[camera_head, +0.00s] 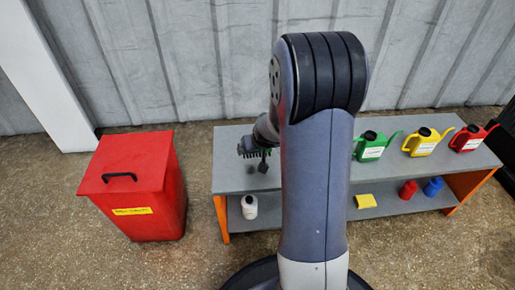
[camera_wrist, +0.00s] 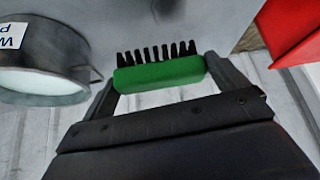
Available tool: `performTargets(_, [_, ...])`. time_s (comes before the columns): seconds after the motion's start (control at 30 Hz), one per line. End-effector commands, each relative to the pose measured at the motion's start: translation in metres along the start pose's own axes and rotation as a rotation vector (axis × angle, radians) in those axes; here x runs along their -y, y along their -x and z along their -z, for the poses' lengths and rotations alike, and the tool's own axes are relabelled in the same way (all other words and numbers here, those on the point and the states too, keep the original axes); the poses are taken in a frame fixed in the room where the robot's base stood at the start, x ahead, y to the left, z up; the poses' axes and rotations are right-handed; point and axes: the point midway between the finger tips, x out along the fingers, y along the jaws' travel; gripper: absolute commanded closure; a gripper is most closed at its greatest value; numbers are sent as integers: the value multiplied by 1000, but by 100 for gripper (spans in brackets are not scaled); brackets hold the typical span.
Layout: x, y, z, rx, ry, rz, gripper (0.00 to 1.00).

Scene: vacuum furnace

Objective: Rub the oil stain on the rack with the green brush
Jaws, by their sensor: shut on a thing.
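The green brush (camera_wrist: 160,73) is between the two fingers of my gripper (camera_wrist: 162,80) in the wrist view, its black bristles pointing to the picture's top. In the head view my gripper (camera_head: 257,148) is over the left end of the grey rack (camera_head: 230,178), with the brush (camera_head: 247,153) showing at its left. Small dark patches (camera_head: 251,170) show on the rack top just below the brush; I cannot tell for sure that they are the oil stain. Whether the bristles touch the rack is unclear. My arm hides the rack's middle.
A red lidded bin (camera_head: 130,190) stands left of the rack. Green (camera_head: 371,147), yellow (camera_head: 424,142) and red (camera_head: 468,139) cans stand on the rack's right part. The lower shelf holds a white bottle (camera_head: 249,207) and a yellow cloth (camera_head: 365,201). A grey pot (camera_wrist: 45,60) is near the brush.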

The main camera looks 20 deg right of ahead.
Motion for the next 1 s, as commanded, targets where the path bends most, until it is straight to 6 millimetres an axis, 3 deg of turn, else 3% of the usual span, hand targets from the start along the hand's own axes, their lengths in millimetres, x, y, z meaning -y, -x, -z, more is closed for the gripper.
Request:
performTargets(0.1, [0,14,9,-1,0,0,25])
performTargets(0.5, [0,16,11,-1,-1,0,25])
performTargets(0.83, [0,39,26,-2,1,0,25])
performTargets(1.0, [0,40,26,-1,-1,0,25])
